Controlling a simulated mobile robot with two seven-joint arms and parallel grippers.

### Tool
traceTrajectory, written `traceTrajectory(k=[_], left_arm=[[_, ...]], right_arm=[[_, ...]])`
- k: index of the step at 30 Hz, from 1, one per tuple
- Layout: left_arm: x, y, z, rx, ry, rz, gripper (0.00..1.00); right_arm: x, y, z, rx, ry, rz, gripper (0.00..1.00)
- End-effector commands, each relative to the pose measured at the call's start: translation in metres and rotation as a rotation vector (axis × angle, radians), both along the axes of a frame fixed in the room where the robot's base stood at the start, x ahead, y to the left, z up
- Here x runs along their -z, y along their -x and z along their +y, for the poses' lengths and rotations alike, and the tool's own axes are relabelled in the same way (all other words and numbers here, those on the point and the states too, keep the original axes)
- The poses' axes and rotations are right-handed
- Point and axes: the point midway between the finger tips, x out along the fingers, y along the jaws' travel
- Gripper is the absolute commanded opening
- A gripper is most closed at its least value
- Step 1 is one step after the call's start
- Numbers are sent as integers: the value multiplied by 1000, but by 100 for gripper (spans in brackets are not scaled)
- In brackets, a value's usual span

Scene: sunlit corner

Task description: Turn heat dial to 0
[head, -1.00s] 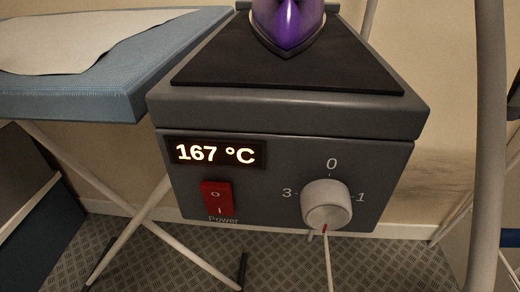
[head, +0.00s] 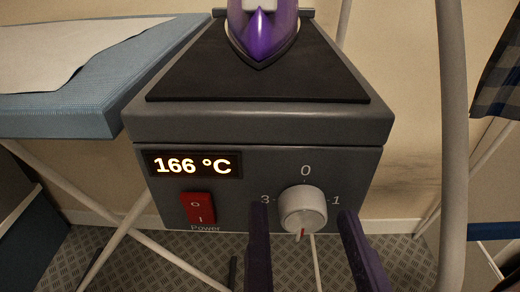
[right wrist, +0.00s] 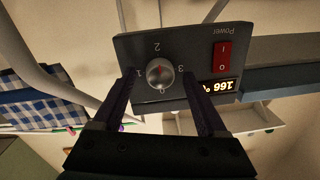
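The heat dial (head: 303,209) is a round white knob on the front of the grey iron station (head: 262,125). Its red mark points down, away from the 0 at the top; 3 is at the left and 1 at the right. In the right wrist view the dial (right wrist: 160,72) appears upside down, between the fingers. My right gripper (head: 307,215) is open, one dark purple finger on each side of the dial, seemingly apart from it. It also shows in the right wrist view (right wrist: 164,88). My left gripper is not in view.
A lit display (head: 195,165) reads 166 °C. A red power switch (head: 198,208) sits left of the dial. A purple iron (head: 262,35) rests on top. A blue ironing board (head: 75,100) with a pale cloth (head: 70,50) is at left. A grey pole (head: 453,150) stands at right.

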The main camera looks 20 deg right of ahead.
Motion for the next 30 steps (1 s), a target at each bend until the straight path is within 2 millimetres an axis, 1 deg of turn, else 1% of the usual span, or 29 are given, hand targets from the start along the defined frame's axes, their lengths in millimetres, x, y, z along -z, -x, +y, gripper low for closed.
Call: traceTrajectory(k=[1,2,20,30], left_arm=[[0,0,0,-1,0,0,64],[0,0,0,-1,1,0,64],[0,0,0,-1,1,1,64],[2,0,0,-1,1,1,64]], right_arm=[[0,0,0,0,0,0,71],[0,0,0,0,0,0,67],[0,0,0,0,1,0,0],[0,0,0,-1,22,5,0]])
